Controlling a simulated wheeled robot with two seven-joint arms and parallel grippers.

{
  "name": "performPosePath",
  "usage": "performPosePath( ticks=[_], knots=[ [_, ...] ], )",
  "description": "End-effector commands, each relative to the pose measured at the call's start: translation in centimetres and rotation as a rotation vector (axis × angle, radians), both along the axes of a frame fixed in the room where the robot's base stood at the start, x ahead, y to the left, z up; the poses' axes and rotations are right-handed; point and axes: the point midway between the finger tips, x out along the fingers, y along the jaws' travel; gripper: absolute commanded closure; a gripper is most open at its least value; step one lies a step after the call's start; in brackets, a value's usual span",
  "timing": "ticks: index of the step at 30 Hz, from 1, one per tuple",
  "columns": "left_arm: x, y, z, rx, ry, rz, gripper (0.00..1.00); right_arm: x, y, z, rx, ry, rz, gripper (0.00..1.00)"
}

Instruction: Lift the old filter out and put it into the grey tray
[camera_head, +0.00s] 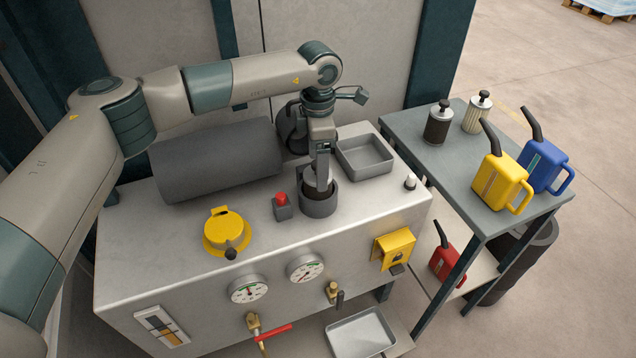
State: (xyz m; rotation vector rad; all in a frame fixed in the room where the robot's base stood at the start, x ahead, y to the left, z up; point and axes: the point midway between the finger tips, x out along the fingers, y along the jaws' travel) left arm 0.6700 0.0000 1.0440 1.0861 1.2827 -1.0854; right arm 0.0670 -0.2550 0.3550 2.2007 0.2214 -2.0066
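My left gripper (321,186) points straight down over the dark round filter housing (319,207) on top of the machine. Its fingers reach the dark old filter (308,184) at the mouth of the housing. The fingers overlap in this view, so I cannot tell whether they are closed on it. The filter's lower part is hidden by the housing wall. The grey tray (366,168) sits empty on the machine top, just behind and right of the housing. My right gripper is not in view.
A red button box (282,207) and a yellow cap (227,232) stand left of the housing. A large dark cylinder (215,160) lies behind. The side cart (440,165) holds two filters and yellow and blue cans. Another tray (362,335) is below in front.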

Motion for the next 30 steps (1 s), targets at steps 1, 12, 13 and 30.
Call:
performPosePath(
  ticks=[1, 12, 13, 30],
  knots=[
    [-0.1, 0.0, -0.1, 0.001, 0.003, 0.0, 0.24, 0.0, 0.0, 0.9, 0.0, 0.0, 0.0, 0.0],
    [-0.1, 0.0, -2.7, 0.0, 0.0, -0.001, 0.24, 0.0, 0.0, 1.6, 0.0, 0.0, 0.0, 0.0],
    [-0.1, 0.0, -2.7, 0.0, 0.0, -0.001, 0.24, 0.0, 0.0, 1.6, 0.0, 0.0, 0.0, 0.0],
    [-0.1, 0.0, -2.6, 0.0, 0.0, 0.0, 0.84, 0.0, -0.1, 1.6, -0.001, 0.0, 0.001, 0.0]
  ],
)
